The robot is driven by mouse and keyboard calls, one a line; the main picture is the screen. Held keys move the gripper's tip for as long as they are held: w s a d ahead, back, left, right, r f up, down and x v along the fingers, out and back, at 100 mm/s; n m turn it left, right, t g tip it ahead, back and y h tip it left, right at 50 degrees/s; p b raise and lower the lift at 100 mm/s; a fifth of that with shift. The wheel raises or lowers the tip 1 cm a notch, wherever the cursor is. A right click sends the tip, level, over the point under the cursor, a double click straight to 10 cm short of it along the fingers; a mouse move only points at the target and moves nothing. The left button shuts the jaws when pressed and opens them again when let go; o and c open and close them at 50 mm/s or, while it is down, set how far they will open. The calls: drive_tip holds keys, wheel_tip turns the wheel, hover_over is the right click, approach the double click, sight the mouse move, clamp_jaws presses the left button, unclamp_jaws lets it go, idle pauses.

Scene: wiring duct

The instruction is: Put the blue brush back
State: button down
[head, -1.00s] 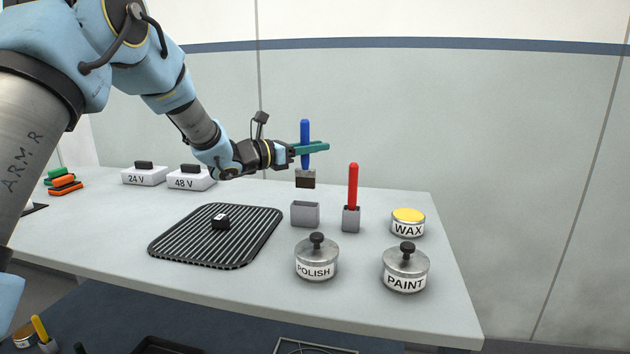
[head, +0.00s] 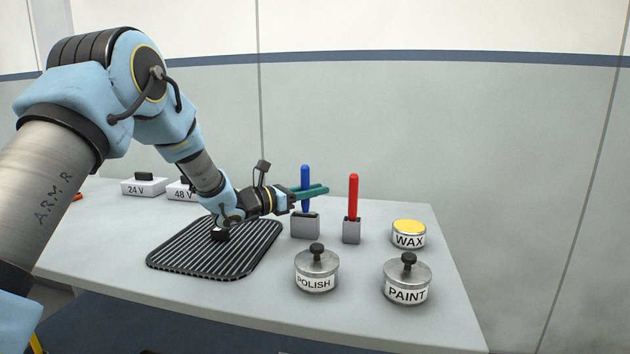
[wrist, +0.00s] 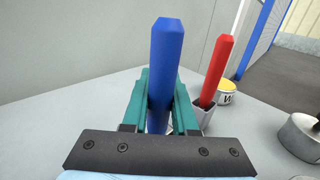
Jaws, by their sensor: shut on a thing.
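The blue brush (head: 305,176) stands upright in the head view, its lower end down in the grey holder (head: 305,228). The bristles are hidden inside the holder. My gripper (head: 312,191) is shut on the blue handle with its green fingers, just above the holder's rim. In the wrist view the blue brush (wrist: 166,65) rises between the green fingers (wrist: 160,100). From these views I cannot tell whether the brush touches the holder's bottom.
A red brush (head: 353,195) stands in its own grey holder (head: 351,231) just right. The WAX tin (head: 408,236), POLISH pot (head: 316,270) and PAINT pot (head: 407,280) are nearby. A black ribbed mat (head: 205,260) lies left, with free table between.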

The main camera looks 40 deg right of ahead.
drive_tip(key=shift+f+b, duration=0.75)
drive_tip(key=shift+b, duration=0.05)
idle(0.5)
drive_tip(key=c, duration=0.6)
unclamp_jaws()
drive_tip(key=b+v, duration=0.3)
drive_tip(key=v, duration=0.7)
drive_tip(key=shift+w+a, duration=0.1)
drive_tip(key=shift+a, duration=0.3)
